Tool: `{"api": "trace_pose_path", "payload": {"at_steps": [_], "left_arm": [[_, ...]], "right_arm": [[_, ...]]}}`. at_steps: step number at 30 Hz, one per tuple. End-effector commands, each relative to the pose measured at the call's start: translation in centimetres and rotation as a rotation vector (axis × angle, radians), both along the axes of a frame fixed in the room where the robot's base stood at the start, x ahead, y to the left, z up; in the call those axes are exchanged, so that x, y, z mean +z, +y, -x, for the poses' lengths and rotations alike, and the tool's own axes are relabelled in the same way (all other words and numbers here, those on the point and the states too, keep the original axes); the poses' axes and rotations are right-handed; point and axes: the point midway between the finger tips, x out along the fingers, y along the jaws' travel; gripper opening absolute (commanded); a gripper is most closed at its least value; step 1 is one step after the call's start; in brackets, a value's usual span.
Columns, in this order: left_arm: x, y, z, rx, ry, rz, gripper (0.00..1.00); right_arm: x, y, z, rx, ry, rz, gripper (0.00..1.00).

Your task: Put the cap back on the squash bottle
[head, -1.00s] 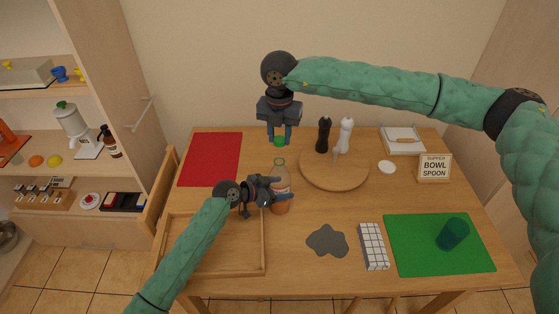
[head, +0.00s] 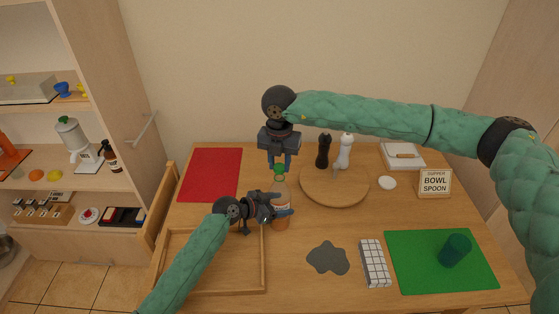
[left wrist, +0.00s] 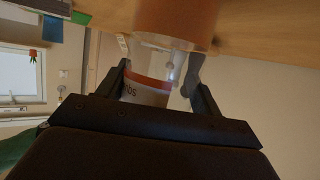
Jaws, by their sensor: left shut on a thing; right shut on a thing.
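The squash bottle (head: 281,222) stands upright on the table, clear with orange contents. My left gripper (head: 279,206) is shut on its side; the left wrist view also shows the bottle (left wrist: 150,85) between the fingers. My right gripper (head: 280,162) points straight down above the bottle, shut on the green cap (head: 279,169). The cap is at or just above the bottle's mouth. I cannot tell whether it touches the neck.
A round wooden board (head: 333,190) with a dark mill (head: 323,151) and a white mill (head: 344,151) stands right of the bottle. A wooden tray (head: 265,262) lies at front left, a red mat (head: 210,174) behind it. A green mat (head: 415,275) holds a teal cup (head: 455,250).

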Motion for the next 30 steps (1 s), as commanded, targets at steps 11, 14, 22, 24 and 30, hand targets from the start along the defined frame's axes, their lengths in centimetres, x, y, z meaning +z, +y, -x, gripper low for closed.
{"api": "trace_pose_path", "payload": {"at_steps": [11,14,22,24,30], "left_arm": [[0.0,0.0,0.0,0.0,0.0,-0.001,0.24],[0.0,0.0,0.0,0.0,0.0,0.0,0.24],[0.0,0.0,0.0,0.0,0.0,-0.001,0.24],[0.0,0.0,0.0,0.0,0.0,-0.001,0.24],[0.0,0.0,0.0,0.0,0.0,-0.001,0.24]], "right_arm": [[-1.1,0.0,0.0,0.0,-0.001,0.0,0.1],[-1.2,0.0,0.0,0.0,-0.001,0.0,0.1],[-1.2,0.0,0.0,0.0,0.0,0.001,0.1],[-1.2,0.0,0.0,0.0,0.0,0.001,0.1],[-1.5,0.0,0.0,0.0,0.0,0.001,0.1]]}}
